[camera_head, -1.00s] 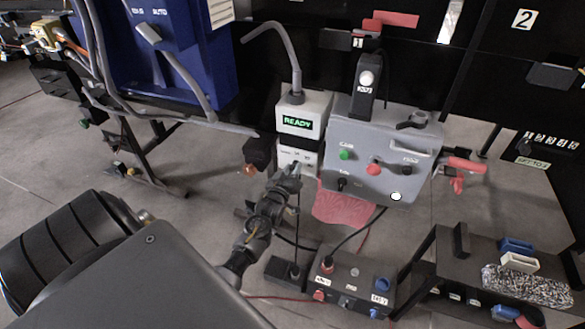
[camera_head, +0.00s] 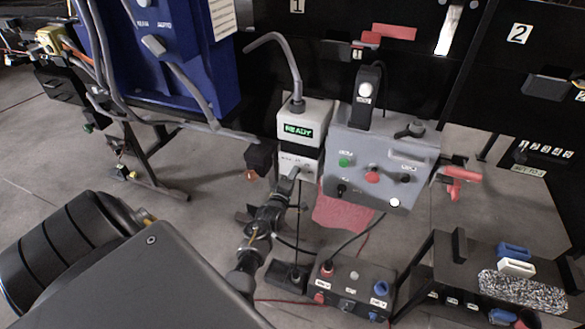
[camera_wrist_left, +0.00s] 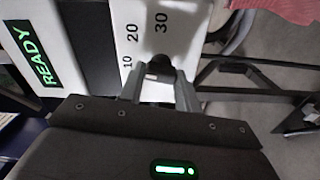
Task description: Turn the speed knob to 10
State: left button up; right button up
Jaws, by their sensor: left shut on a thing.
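The white control box (camera_head: 306,112) shows a green READY display (camera_head: 298,131). Its lower white panel (camera_head: 303,167) carries the speed marks. In the left wrist view the marks 10, 20 and 30 (camera_wrist_left: 161,22) show on the white panel (camera_wrist_left: 140,12). The dark speed knob (camera_wrist_left: 157,66) sits beside them, between my fingers. My left gripper (camera_head: 293,174) is at the lower panel, and it also shows in the left wrist view (camera_wrist_left: 158,76) shut on the knob. The knob's pointer setting is not clear. My right gripper is not in view.
A grey panel box (camera_head: 381,150) with coloured buttons stands just right of the white box. A dark connector box (camera_head: 350,285) and a dark rack (camera_head: 450,262) are lower right. A blue cabinet (camera_head: 190,50) is at upper left.

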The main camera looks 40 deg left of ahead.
pick_arm(q)
jog(key=shift+a+n, duration=0.1)
jog(key=shift+n, duration=0.8)
jog(key=o, duration=1)
jog(key=shift+s+f, duration=0.1)
jog(key=v, duration=1)
jog(key=shift+s, duration=0.3)
